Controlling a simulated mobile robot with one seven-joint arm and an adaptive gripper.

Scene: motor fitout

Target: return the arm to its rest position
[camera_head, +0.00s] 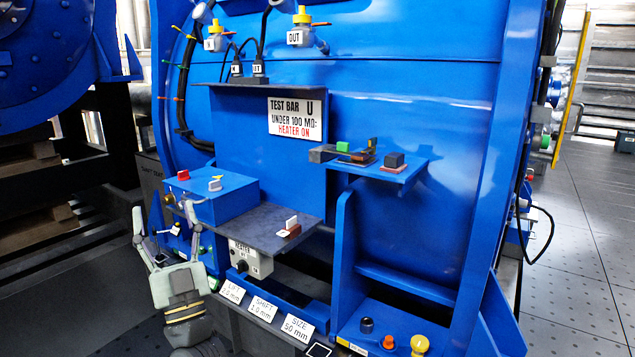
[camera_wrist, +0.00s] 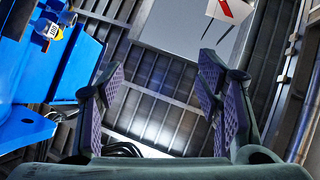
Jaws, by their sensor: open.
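My gripper (camera_head: 160,238) is at the lower left in the head view, in front of the blue motor housing (camera_head: 420,130) and just left of the blue box (camera_head: 222,197). Its two fingers point up and stand wide apart. In the wrist view my gripper (camera_wrist: 165,105) is also open, with nothing between its purple finger pads. The wrist view looks past the fingers to a ribbed metal wall, with blue parts on the left.
A grey shelf (camera_head: 262,226) carries a red-and-white piece (camera_head: 289,228). A heater box (camera_head: 250,260) hangs below it. A blue shelf (camera_head: 405,172) at right holds several small blocks. Label plates (camera_head: 263,306) line the front. Open floor (camera_head: 580,230) lies at right.

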